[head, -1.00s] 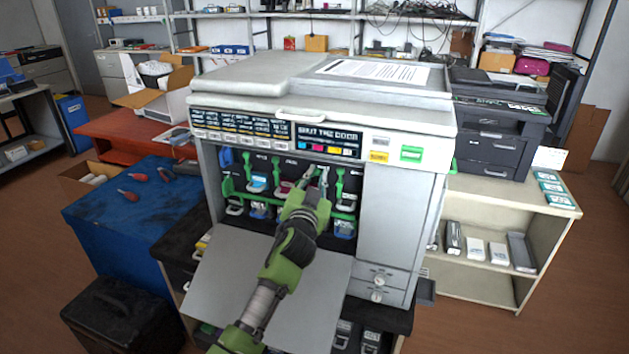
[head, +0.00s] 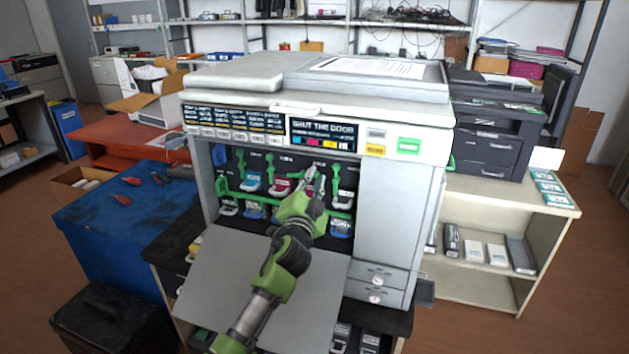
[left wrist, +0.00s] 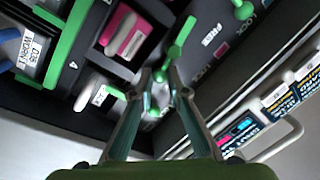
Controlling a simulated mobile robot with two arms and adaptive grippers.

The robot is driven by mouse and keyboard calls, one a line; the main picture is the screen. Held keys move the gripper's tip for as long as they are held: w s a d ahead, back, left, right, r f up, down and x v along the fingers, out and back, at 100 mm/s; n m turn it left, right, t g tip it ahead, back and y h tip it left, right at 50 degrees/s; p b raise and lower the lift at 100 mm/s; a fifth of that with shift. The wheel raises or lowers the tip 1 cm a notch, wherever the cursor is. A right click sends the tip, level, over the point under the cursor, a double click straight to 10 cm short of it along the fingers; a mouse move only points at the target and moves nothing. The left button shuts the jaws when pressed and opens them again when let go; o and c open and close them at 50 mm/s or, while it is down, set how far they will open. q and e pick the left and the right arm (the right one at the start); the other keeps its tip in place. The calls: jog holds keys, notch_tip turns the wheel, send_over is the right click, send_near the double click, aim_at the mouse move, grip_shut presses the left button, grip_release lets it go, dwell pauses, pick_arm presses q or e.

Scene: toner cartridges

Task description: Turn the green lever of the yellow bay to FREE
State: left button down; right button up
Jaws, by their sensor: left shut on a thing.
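In the head view my left gripper (head: 317,182) reaches into the open front of the printer (head: 400,220), at the upper row of cartridge bays. In the left wrist view its fingertips (left wrist: 161,82) are closed on the end of a green lever (left wrist: 178,42). The lever slants up and right from the fingertips, beside a FREE label (left wrist: 213,33). A magenta cartridge (left wrist: 130,38) sits left of the lever; it also shows in the head view (head: 279,186). The gripper covers much of the bay, and I cannot make out its yellow colour. My right gripper is not in view.
The lowered door (head: 235,295) lies below the arm. Other green levers stand near, one at the right end of the row (head: 335,178). A blue table (head: 110,225) is at left, a shelf unit (head: 500,200) at right.

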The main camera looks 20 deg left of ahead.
pick_arm(q)
jog(key=shift+f, duration=0.5)
jog(key=c, duration=2.2)
grip_release()
jog(key=shift+c, duration=0.2)
jog(key=shift+r, duration=0.15)
jog(key=shift+s+r, duration=0.1)
jog(key=s+d+f, duration=0.1)
jog(key=s, duration=1)
jog(key=shift+s, duration=0.4)
jog(key=shift+f, duration=0.1)
